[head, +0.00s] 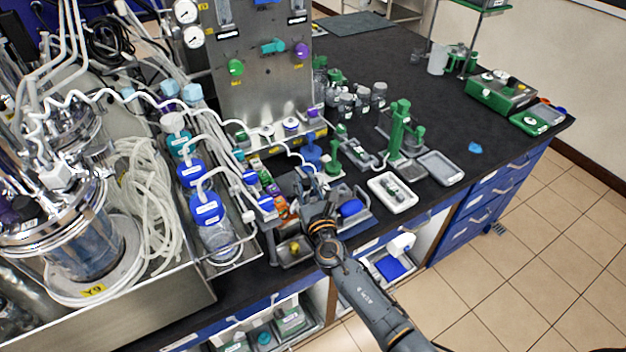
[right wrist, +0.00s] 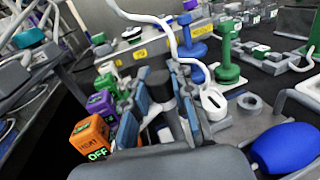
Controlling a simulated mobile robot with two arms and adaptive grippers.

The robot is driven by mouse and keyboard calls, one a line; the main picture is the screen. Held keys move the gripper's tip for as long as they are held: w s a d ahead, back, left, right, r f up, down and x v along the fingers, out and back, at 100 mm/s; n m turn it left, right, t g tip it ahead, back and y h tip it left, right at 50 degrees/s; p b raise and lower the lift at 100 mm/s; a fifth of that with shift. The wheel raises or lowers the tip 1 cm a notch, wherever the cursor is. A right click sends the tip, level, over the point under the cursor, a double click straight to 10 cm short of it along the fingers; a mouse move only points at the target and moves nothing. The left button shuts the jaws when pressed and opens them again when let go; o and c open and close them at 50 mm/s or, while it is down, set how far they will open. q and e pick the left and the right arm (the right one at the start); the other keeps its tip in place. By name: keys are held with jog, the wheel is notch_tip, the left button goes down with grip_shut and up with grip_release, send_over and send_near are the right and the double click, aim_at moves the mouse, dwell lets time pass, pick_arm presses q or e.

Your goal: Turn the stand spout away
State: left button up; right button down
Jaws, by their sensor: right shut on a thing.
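My right gripper (head: 313,188) is at the small grey stand at the bench's front edge. In the right wrist view its two blue-padded fingers (right wrist: 160,95) are closed around a dark grey upright piece (right wrist: 158,82), which I take for the stand spout. The fingers hide most of it, so I cannot tell which way it points. A wavy white tube (right wrist: 152,19) comes down behind the fingers. A grey base (right wrist: 252,118) lies to the right, with a blue bulb (right wrist: 287,148) on it. The bulb also shows in the head view (head: 350,208). My left gripper is not in view.
Orange (right wrist: 90,131) and purple (right wrist: 101,103) blocks stand close left of the fingers. A blue stand (right wrist: 193,48) and a green stand (right wrist: 228,68) stand behind.

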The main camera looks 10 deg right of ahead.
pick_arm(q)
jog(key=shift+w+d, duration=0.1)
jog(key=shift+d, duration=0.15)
pick_arm(e)
jog(key=shift+w+d+f, duration=0.1)
jog(key=c, duration=1.1)
grip_release()
jog(key=shift+s, duration=0.2)
jog(key=shift+s, duration=0.3)
jog(key=s+d, duration=0.1)
jog(key=s, duration=1)
jog(key=shift+s, duration=0.15)
